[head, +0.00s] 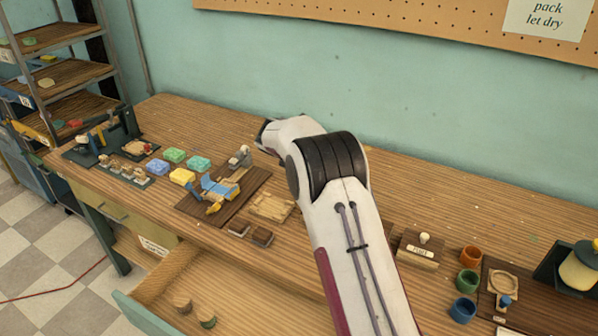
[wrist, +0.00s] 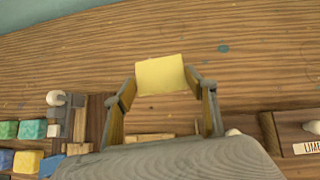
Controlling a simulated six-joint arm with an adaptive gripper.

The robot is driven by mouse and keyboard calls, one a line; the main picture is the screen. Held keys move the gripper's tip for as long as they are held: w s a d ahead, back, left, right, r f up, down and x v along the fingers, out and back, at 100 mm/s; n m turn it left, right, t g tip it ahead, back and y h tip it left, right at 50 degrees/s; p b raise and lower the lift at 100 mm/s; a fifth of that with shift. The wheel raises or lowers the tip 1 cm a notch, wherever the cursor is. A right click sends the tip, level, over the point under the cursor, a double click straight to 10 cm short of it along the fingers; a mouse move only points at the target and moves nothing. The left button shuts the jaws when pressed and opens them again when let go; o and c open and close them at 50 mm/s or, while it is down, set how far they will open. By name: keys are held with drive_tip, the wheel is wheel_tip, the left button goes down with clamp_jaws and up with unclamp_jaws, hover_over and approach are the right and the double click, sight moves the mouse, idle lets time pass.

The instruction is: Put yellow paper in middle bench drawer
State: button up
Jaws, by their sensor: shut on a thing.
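The yellow paper (wrist: 160,72) is a small, pale yellow rectangle between the fingertips of my gripper (wrist: 162,86) in the wrist view. My gripper is shut on it, with one finger at each side, over the wooden bench top. In the head view my own arm hides the gripper and the paper. An open bench drawer (head: 140,309) sticks out at the bottom of the head view; its wooden inside holds a few small round pieces (head: 207,317). To its left is a shut drawer (head: 118,212) with a handle.
Coloured soap blocks (head: 182,176), a dark board (head: 258,177) with a blue and yellow tool, and small dark blocks (head: 262,237) stand on the left bench. Coloured cups (head: 469,282) and a labelled wooden block (head: 418,252) are at right. The bench's back strip is mostly clear.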

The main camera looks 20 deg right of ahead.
drive_tip(key=s+a+r+n+t+y, duration=0.1)
drive_tip(key=s+a+r+n, duration=0.3)
drive_tip(key=s, duration=0.7)
drive_tip(key=s+a+r+t+y, duration=0.1)
drive_tip(key=s+a+r, duration=0.1)
drive_tip(key=s+a, duration=0.6)
drive_tip(key=s+a+f+m+g+h, duration=0.2)
drive_tip(key=s+a+f+m, duration=0.3)
drive_tip(key=s+a+f, duration=1.1)
drive_tip(key=shift+s+a+f+h, duration=0.25)
drive_tip(key=shift+s+f, duration=0.75)
drive_tip(key=shift+s, duration=1.2)
drive_tip(key=shift+d, duration=0.1)
